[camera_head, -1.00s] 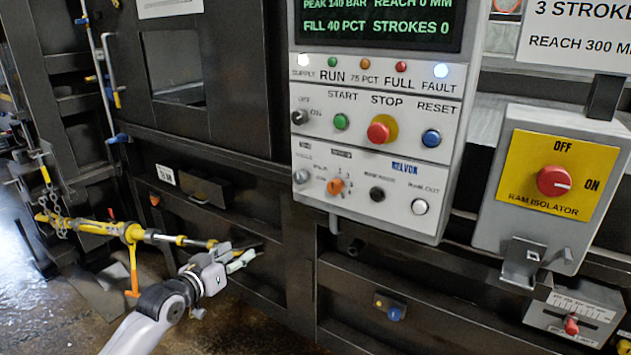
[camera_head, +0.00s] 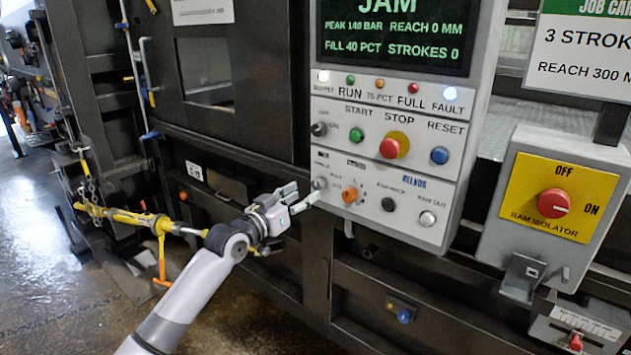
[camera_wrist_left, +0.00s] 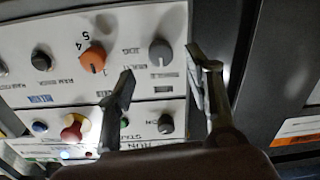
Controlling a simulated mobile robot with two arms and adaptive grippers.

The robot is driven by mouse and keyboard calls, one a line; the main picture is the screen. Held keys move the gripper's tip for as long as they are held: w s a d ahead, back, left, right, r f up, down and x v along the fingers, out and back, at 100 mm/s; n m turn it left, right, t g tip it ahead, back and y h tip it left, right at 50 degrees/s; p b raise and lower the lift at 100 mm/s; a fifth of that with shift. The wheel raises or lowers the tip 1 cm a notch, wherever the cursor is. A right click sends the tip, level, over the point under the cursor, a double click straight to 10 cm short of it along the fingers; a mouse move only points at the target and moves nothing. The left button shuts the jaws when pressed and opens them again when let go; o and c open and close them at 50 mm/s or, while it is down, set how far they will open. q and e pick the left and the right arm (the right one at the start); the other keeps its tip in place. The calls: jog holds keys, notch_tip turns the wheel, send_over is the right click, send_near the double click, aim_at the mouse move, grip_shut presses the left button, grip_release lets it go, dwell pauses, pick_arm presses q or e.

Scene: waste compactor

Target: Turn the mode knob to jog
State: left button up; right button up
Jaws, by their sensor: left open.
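The grey knob (camera_head: 319,183), which I take for the mode knob, is at the lower left of the control panel (camera_head: 460,190). The small lettering around it is too blurred to read fully, and I cannot tell its setting. My left gripper (camera_head: 302,193) is open just left of this knob, pointing at the panel. In the left wrist view the knob (camera_wrist_left: 160,53) appears between the two open fingertips (camera_wrist_left: 160,62), with a gap on both sides. I cannot tell how far the tips are from the panel. My right gripper is not in view.
An orange knob (camera_head: 350,194) and a black button (camera_head: 388,204) sit right of the grey knob. Above are a dark selector (camera_head: 319,129), a green start button (camera_head: 356,135) and a red stop button (camera_head: 390,148). A yellow bar (camera_head: 140,218) lies left of my arm.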

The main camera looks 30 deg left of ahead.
aim_at(316, 186)
pick_arm(q)
jog(key=w+p, duration=0.1)
jog(key=w, duration=0.3)
jog(key=shift+w, duration=0.4)
jog(key=shift+w+d, duration=0.2)
jog(key=shift+w, duration=0.5)
jog(key=shift+c, duration=0.2)
grip_shut()
